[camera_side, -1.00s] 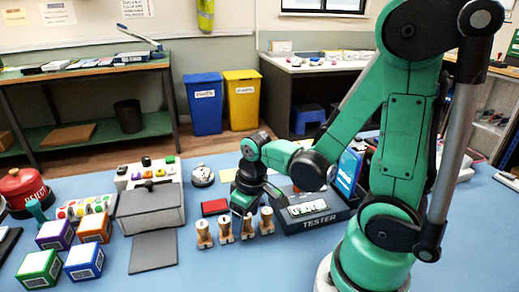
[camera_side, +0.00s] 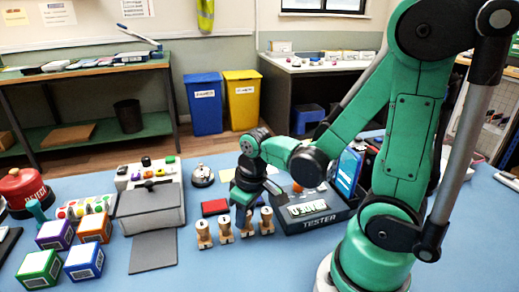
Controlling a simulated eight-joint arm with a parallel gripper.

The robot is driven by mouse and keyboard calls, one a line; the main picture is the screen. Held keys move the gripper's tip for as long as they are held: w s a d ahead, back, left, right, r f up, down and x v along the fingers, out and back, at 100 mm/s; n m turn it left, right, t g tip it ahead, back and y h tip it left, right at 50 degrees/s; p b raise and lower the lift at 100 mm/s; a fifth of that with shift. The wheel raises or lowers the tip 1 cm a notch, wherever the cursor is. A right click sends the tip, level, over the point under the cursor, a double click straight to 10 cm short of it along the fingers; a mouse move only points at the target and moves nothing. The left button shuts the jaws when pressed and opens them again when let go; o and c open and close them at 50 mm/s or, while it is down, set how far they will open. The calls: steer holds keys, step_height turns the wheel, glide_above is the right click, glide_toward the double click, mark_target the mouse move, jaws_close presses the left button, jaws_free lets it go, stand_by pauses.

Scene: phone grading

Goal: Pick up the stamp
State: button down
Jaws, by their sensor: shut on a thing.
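Several wooden-handled stamps stand in a row on the blue table, in front of the red ink pad (camera_side: 214,207). They are a left stamp (camera_side: 204,236), a second stamp (camera_side: 226,231), a third stamp (camera_side: 247,230) and a right stamp (camera_side: 266,221). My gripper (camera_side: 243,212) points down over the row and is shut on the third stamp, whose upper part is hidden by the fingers. The stamp looks upright; I cannot tell whether its base touches the table.
The dark tester box (camera_side: 318,221) stands close on the right, with a blue upright panel (camera_side: 347,172). A grey lidded box (camera_side: 150,207) and its grey mat (camera_side: 153,251) are to the left. Colored boxes (camera_side: 83,261) lie farther left. The front middle table is clear.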

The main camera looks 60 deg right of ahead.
step_height(320, 180, up, 19)
steer(key=shift+r, duration=0.2)
stand_by(0.5)
steer(key=c, duration=1.2)
jaws_free()
steer(key=shift+c, duration=0.2)
jaws_close()
steer(key=shift+w+d+f, duration=0.7)
steer(key=shift+d+f, duration=0.8)
steer(key=shift+f, duration=1.45)
steer(key=shift+w+d+f, duration=0.7)
steer(key=shift+d+f, duration=0.8)
steer(key=shift+f, duration=1.5)
steer(key=shift+w+d+f, duration=0.7)
steer(key=shift+d+f, duration=0.8)
steer(key=shift+f, duration=1.45)
